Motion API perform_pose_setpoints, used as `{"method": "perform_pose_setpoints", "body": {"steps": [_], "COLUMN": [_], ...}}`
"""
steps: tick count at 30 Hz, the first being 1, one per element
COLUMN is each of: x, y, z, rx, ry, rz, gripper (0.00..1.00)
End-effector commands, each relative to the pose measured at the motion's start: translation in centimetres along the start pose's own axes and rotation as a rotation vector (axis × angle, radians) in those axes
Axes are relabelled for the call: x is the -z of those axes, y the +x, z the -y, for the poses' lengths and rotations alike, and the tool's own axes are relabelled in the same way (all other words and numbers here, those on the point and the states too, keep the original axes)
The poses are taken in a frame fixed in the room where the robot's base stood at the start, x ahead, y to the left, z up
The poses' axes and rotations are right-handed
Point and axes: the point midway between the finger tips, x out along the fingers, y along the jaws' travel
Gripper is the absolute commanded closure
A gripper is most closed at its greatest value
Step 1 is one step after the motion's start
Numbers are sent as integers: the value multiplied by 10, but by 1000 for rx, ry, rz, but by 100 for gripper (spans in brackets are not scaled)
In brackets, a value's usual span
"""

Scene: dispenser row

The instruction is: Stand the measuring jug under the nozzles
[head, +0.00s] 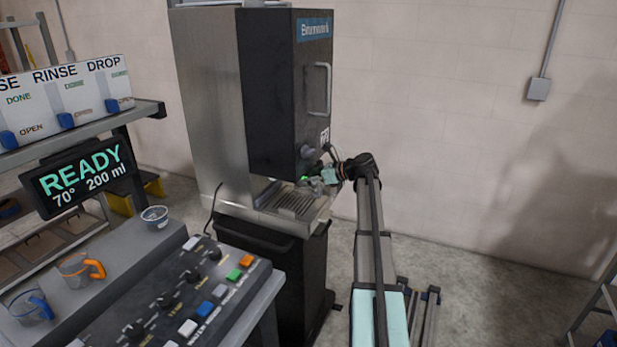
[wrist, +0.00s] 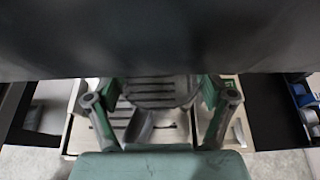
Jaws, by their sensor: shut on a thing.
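My gripper (head: 326,176) reaches in from the right, below the dark front of the dispenser machine (head: 275,95). It also shows in the wrist view (wrist: 160,98), with its green-edged fingers on both sides of a see-through, round jug. This measuring jug (wrist: 165,101) is held over the slatted drip tray, its handle side toward my palm. The drip tray (head: 290,205) sticks out at the machine's foot. In the head view my gripper mostly hides the jug. I cannot tell whether its base touches the tray. The dark housing covers the top of the wrist view; the nozzle tips are hidden.
A blue-handled jug (head: 31,306), an orange-handled jug (head: 80,269) and a small clear cup (head: 155,216) stand on the grey bench at left. A button panel (head: 185,300) is in front. A READY display (head: 80,177) hangs beside them. The floor at right is mostly clear.

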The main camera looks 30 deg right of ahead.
Motion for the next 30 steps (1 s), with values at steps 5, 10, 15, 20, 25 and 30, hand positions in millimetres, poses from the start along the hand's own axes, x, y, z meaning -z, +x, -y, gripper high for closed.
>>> {"method": "perform_pose_setpoints", "body": {"steps": [5,10,15,20,25,30], "x": [0,0,3,5,8,11], "y": [0,0,1,2,3,4], "z": [0,0,0,0,0,0], "rx": [0,0,0,0,0,0], "ry": [0,0,0,-1,-1,-1], "rz": [1,1,1,1,1,1], "gripper": [56,56,56,56,56,11]}}
